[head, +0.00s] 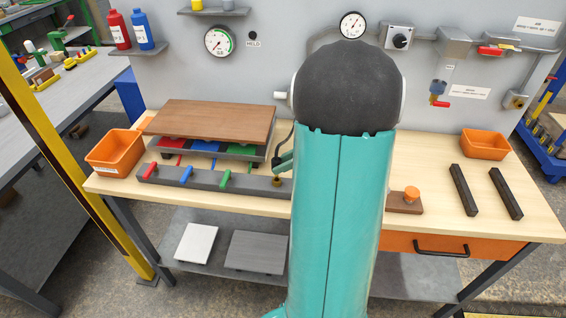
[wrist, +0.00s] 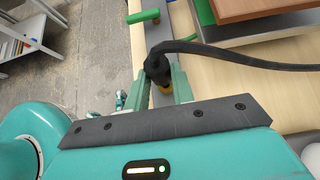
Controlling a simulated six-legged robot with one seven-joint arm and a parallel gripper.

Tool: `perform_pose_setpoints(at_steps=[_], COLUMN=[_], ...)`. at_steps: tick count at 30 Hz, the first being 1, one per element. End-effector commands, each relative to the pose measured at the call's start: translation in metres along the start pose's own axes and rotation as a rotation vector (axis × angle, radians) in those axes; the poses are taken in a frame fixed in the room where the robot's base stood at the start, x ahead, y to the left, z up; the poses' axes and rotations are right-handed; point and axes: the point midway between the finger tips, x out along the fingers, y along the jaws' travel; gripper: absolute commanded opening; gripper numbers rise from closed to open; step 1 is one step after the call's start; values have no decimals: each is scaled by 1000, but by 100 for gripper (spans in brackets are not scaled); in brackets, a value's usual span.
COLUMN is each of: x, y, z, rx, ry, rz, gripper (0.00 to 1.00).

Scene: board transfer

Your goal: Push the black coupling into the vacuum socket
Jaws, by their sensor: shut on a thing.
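My gripper (wrist: 161,82) is shut on the black coupling (wrist: 157,66) in the wrist view, a teal finger on each side of it. A black hose (wrist: 235,56) runs from the coupling to the right. The brass vacuum socket (wrist: 166,89) shows close by the coupling between the fingers; I cannot tell whether they touch or how deep the coupling sits. In the head view my gripper (head: 284,164) is at the right part of the grey bar (head: 205,179), over the brass socket (head: 277,182). My arm hides part of that area.
Red (head: 151,170), blue (head: 186,174) and green (head: 225,179) levers stand on the bar. A brown board (head: 210,121) lies on a rack with coloured pads behind it. Orange bins (head: 115,152) (head: 485,144) stand at both sides. Two dark bars (head: 463,190) lie at right.

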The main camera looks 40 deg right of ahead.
Motion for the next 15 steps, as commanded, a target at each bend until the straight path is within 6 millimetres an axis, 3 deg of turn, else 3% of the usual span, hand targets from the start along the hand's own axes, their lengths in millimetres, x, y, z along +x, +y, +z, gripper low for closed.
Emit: perform_pose_setpoints(at_steps=[15], x=[7], y=[0], z=[-8], rx=[0], ry=[0], rz=[0], gripper=[1])
